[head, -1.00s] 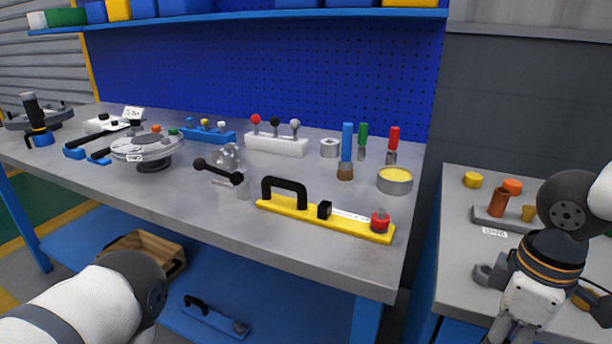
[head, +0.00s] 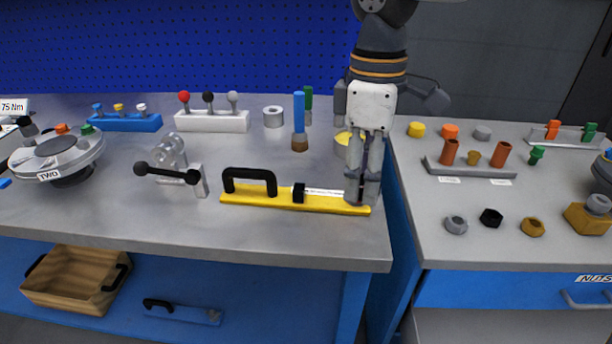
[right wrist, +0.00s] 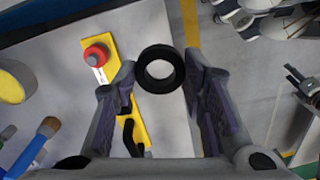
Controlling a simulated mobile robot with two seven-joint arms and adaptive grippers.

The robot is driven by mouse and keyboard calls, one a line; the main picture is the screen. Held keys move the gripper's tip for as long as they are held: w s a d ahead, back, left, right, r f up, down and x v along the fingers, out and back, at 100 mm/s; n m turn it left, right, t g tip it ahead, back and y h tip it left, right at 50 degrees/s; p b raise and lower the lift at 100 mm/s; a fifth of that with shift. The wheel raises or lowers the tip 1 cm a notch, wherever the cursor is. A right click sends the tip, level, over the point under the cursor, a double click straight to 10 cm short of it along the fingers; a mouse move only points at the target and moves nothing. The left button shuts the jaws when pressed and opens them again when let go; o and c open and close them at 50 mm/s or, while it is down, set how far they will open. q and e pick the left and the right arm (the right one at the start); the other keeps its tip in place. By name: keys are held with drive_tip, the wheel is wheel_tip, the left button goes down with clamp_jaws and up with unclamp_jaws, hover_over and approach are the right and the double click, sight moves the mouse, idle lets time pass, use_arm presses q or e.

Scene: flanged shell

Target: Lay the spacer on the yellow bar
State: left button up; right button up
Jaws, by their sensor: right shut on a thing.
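The yellow bar (head: 240,197) lies on the bench with a black arched handle, a small black block and a white strip on it. A dark pronged part at the right edge may be my left gripper (right wrist: 305,88).
A dumbbell-shaped lever (head: 167,174) stands left of the bar. Behind are a grey ring (head: 273,117), a blue-handled brush (head: 299,125) and a yellow-topped tin (head: 342,145), partly hidden. A side table (head: 425,225) with small parts stands right. Bench in front of the bar is clear.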

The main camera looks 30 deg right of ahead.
drive_tip(key=w+f, duration=0.1)
drive_tip(key=w, duration=0.4)
drive_tip(key=b, duration=0.1)
hover_over(328, 198)
drive_tip(key=s, duration=0.1)
drive_tip(key=f, duration=0.5)
drive_tip(key=shift+s+f, duration=0.2)
drive_tip(key=shift+f, duration=0.2)
drive_tip(key=shift+w+f+t+b, duration=0.3)
drive_tip(key=shift+w+f, duration=0.05)
drive_tip(key=shift+w, duration=0.15)
drive_tip(key=f, duration=0.3)
drive_tip(key=shift+w+f, duration=0.2)
use_arm(q)
drive_tip(key=shift+s+f+g, duration=0.5)
drive_tip(key=shift+s+f, duration=0.55)
drive_tip(key=shift+s, duration=0.05)
use_arm(e)
drive_tip(key=shift+r, duration=0.1)
drive_tip(key=o, duration=1.3)
drive_tip(key=shift+f, duration=0.2)
drive_tip(key=shift+c, duration=0.2)
